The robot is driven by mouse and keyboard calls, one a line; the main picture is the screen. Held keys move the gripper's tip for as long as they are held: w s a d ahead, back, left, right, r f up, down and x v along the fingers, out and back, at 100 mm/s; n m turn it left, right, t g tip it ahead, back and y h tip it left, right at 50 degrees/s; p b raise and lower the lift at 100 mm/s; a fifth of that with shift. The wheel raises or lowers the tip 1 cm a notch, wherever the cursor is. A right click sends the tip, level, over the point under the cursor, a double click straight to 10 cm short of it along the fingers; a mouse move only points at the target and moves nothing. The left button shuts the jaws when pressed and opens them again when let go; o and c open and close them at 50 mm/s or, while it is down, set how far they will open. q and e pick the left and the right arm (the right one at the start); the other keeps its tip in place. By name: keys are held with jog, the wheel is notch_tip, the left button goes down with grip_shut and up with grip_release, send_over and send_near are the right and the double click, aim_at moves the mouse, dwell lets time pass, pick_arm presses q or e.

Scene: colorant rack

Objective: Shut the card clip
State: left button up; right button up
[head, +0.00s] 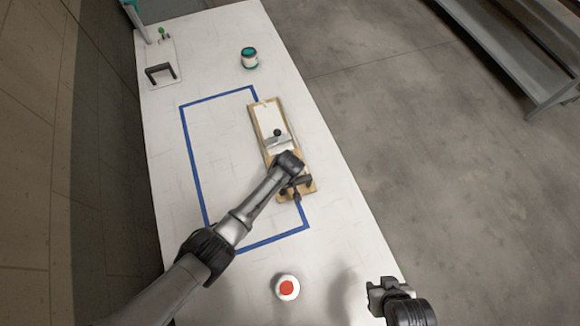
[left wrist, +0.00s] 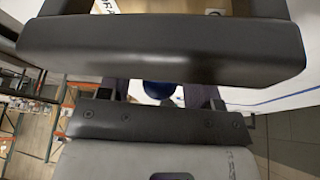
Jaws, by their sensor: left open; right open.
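The wooden clipboard (head: 309,180) lies on the white table, with a pale card (head: 269,116) on it. The card clip is a metal piece (head: 273,144) with a black knob (head: 277,132), standing across the board near its middle. I cannot tell how far the clip is open. My left gripper (head: 297,187) is open over the near end of the board, on the near side of the clip. Its dark fingers fill much of the left wrist view (left wrist: 160,88), with nothing seen gripped. My right gripper (head: 380,294) is open and empty at the table's near right edge.
Blue tape (head: 190,150) marks a rectangle on the table, and the board lies over its right side. A teal-lidded can (head: 249,58) stands beyond. A red-topped white button (head: 287,288) is near the front. A black-handled fixture (head: 161,73) is far left.

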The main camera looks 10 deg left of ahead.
pick_arm(q)
jog(key=shift+c, duration=0.2)
grip_shut()
